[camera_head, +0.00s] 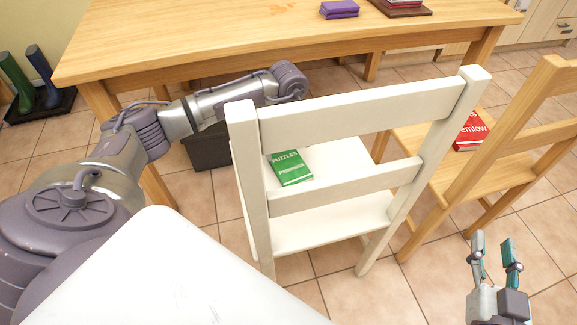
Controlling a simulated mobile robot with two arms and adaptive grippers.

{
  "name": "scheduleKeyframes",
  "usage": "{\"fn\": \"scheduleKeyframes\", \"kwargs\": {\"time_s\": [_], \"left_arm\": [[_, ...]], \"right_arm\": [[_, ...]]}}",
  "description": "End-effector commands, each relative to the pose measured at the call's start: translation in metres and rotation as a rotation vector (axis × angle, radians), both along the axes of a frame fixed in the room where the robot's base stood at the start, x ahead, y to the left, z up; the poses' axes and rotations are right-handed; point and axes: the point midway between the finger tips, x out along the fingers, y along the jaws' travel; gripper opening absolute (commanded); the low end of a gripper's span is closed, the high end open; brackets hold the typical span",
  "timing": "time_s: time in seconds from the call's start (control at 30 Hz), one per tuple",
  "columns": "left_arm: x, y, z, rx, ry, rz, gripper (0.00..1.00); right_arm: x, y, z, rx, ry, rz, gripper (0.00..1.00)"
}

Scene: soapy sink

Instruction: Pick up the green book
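The green book (290,168) lies flat on the seat of the white chair (345,123), near the seat's left side. The chair's back slats stand between my camera and the book and hide part of the seat. My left arm reaches in from the left and passes behind the chair's left post; its gripper is hidden there or cannot be made out. My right gripper (494,252) is at the lower right, fingers pointing up and apart, with nothing between them. It is well away from the book.
A wooden table (240,40) stands behind the chair, with purple books (339,9) on it. A wooden chair (500,165) at right holds a red book (470,133). A dark bin (207,150) stands under the table. Boots (40,75) stand at far left.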

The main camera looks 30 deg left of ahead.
Motion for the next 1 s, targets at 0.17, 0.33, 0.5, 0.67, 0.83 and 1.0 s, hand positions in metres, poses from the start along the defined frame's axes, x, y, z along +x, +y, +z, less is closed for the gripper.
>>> {"fn": "scheduleKeyframes", "kwargs": {"time_s": [0.17,0.33,0.5,0.67,0.83,1.0], "left_arm": [[0.000,0.000,-0.018,-0.002,0.003,0.001,1.00],[0.001,0.001,-0.038,-0.002,0.003,0.001,1.00],[0.002,0.001,-0.050,-0.001,0.001,0.000,1.00],[0.002,0.001,-0.051,0.000,0.000,0.000,1.00],[0.002,0.001,-0.051,-0.001,0.001,0.000,0.92],[0.002,0.001,-0.051,-0.001,0.001,0.000,0.63]], "right_arm": [[0.001,0.004,0.020,0.033,-0.126,0.008,0.40],[-0.003,0.007,0.050,0.081,-0.306,0.018,0.40],[-0.009,0.008,0.069,0.110,-0.413,0.024,0.40],[-0.010,0.008,0.073,0.115,-0.430,0.025,0.40],[-0.010,0.008,0.073,0.114,-0.428,0.025,0.40],[-0.010,0.008,0.073,0.114,-0.427,0.025,0.40]]}}
